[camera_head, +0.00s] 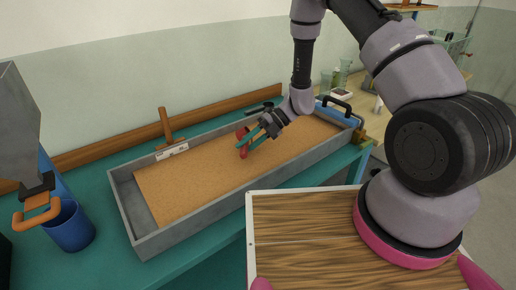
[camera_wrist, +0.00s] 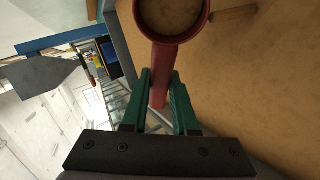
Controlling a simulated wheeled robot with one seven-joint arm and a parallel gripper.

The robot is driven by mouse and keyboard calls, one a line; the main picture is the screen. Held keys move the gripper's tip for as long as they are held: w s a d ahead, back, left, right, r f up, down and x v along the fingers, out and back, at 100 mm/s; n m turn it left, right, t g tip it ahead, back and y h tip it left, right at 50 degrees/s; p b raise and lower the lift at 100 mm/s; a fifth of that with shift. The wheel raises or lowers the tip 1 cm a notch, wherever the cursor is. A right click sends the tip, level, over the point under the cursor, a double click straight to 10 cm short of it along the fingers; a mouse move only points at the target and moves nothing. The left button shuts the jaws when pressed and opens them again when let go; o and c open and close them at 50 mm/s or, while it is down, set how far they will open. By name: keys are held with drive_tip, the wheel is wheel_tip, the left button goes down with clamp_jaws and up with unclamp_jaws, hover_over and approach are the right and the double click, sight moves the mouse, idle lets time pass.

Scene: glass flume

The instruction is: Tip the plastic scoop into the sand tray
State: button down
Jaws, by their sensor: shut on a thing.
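A red scoop (camera_head: 242,134) is held over the sand tray (camera_head: 190,225), a long grey box with a flat bed of tan sand. My gripper (camera_head: 257,142) has teal fingers and is shut on the scoop's handle. In the wrist view, the handle of the scoop (camera_wrist: 159,80) lies between the fingers of my gripper (camera_wrist: 161,78). The scoop's round cup is at the top edge, partly cut off, with its mouth facing the camera and brown inside. I cannot tell whether that brown is sand in the cup. The gap between scoop and sand is unclear.
A wooden-handled tool (camera_head: 166,127) stands by the tray's far edge, near a white label (camera_head: 172,152). A blue cup (camera_head: 70,229) is at the left on the teal table (camera_head: 102,262). A black handle (camera_head: 337,105) rises beyond the tray's right end. Most of the sand is clear.

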drive_tip(key=shift+d+r+n+y, duration=0.1)
drive_tip(key=shift+d+n+y, duration=0.1)
drive_tip(key=shift+y, duration=0.5)
drive_tip(key=shift+d+r+n+y, duration=0.1)
drive_tip(key=shift+n+y, duration=0.1)
drive_tip(key=shift+y, duration=0.5)
idle(1.0)
drive_tip(key=shift+s+d+g+y, duration=0.1)
drive_tip(key=shift+d+g+y, duration=0.2)
drive_tip(key=shift+d+y, duration=0.45)
idle(0.7)
wheel_tip(320, 180, up, 7)
drive_tip(key=n+g+y, duration=0.1)
drive_tip(key=n+y, duration=0.1)
drive_tip(key=y, duration=0.1)
drive_tip(key=shift+d, duration=0.35)
idle(2.2)
